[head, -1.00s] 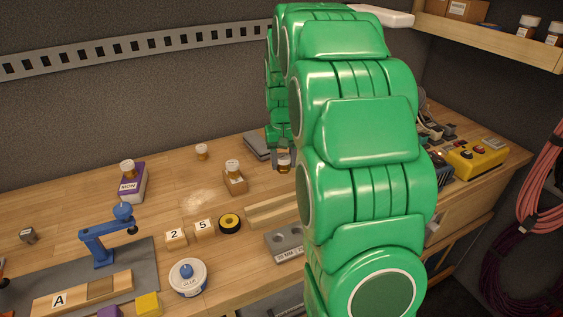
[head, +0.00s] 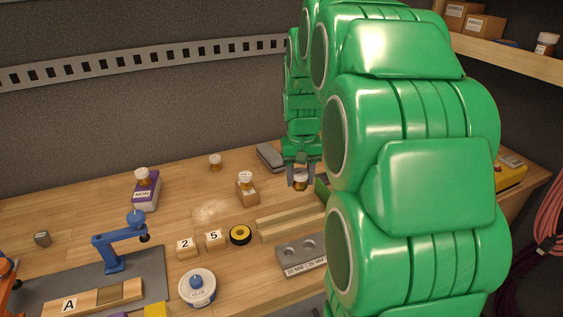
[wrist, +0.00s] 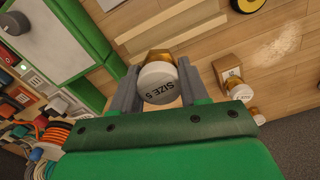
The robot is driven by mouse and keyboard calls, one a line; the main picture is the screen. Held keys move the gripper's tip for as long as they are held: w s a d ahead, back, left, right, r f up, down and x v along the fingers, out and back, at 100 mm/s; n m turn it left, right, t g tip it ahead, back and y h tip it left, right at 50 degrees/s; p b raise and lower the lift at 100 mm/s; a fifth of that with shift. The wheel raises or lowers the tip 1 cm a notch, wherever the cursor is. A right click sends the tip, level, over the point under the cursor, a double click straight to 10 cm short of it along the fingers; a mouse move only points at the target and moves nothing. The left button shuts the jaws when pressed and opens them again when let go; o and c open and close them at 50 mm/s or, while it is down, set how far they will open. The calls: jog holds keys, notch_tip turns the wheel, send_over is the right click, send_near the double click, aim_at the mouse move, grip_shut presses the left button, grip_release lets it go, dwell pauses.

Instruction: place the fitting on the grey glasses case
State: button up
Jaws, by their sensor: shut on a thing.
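The fitting (wrist: 158,83) is a brass piece with a round white cap reading "SIZE 5". My gripper (wrist: 155,90) is shut on it, one finger on each side. In the head view my gripper (head: 301,172) hangs down with the fitting (head: 300,183) between its fingertips. It is to the right of and nearer than the grey glasses case (head: 270,156), which lies at the back of the bench. The fitting is apart from the case. My arm hides the bench to the right. I cannot make out the case in the wrist view.
Similar capped fittings stand on a purple box (head: 146,192), a cardboard box (head: 247,194) and the bare bench (head: 215,163). A wooden rail (head: 285,223) and a grey holed block (head: 300,254) lie in front. A green-edged thing (head: 321,188) is close by my gripper.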

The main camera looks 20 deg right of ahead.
jog(key=w+r+m, duration=0.1)
jog(key=w+r, duration=0.3)
jog(key=w, duration=0.9)
send_over(273, 156)
jog(key=f, duration=0.8)
jog(key=shift+s+f, duration=0.25)
jog(key=shift+w+d+f, duration=0.1)
jog(key=shift+w+f, duration=0.15)
jog(key=shift+f, duration=0.1)
jog(key=shift+w+f, duration=0.1)
jog(key=shift+f, duration=1.6)
jog(key=shift+f, duration=0.15)
jog(key=o, duration=1.1)
